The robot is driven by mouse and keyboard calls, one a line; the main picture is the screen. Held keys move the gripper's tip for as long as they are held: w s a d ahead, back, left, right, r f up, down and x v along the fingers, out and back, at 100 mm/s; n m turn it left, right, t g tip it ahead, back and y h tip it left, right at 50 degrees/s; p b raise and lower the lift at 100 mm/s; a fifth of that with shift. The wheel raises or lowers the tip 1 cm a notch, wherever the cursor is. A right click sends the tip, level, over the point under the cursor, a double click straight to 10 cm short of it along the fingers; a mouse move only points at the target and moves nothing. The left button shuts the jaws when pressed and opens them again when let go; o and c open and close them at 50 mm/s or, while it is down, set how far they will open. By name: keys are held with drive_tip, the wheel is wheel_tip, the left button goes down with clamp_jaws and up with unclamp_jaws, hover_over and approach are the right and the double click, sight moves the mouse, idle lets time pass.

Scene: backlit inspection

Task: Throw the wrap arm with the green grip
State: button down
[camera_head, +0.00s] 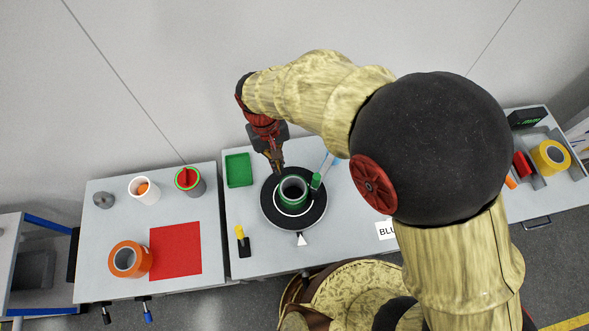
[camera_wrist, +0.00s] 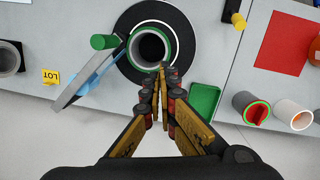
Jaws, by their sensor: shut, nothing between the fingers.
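The wrap arm's green grip (camera_head: 316,181) stands at the right edge of a round black turntable (camera_head: 268,208). In the wrist view the green grip (camera_wrist: 103,41) is left of the ring, beside a slanting grey-and-blue bar (camera_wrist: 88,82). A green-rimmed, dark hollow cylinder (camera_head: 293,190) sits on a white ring at the turntable's middle. My gripper (camera_head: 277,168) is shut and empty at the turntable's far edge, left of the green grip. In the wrist view its fingertips (camera_wrist: 162,72) appear near the cylinder's rim; I cannot tell whether they touch.
A green tray (camera_head: 239,170) lies just left of my gripper. A yellow-tipped black lever (camera_head: 243,243) stands at the front left. The left table holds a red mat (camera_head: 176,250), an orange roll (camera_head: 130,260) and cups. My arm hides much of the right side.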

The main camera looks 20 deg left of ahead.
sight(316, 179)
drive_tip(key=w+d+f+n+h, duration=0.1)
drive_tip(key=w+d+f+n, duration=0.2)
drive_tip(key=d+f+n, duration=0.3)
drive_tip(key=shift+d+f+n+t, duration=0.25)
drive_tip(key=shift+f+n+t, duration=0.25)
drive_tip(key=shift+n, duration=1.5)
drive_tip(key=shift+d+f, duration=0.1)
drive_tip(key=d+n, duration=0.1)
drive_tip(key=d, duration=0.1)
drive_tip(key=s+d+n+p, duration=0.1)
drive_tip(key=d, duration=0.1)
drive_tip(key=shift+d, duration=0.3)
drive_tip(key=shift+t, duration=0.3)
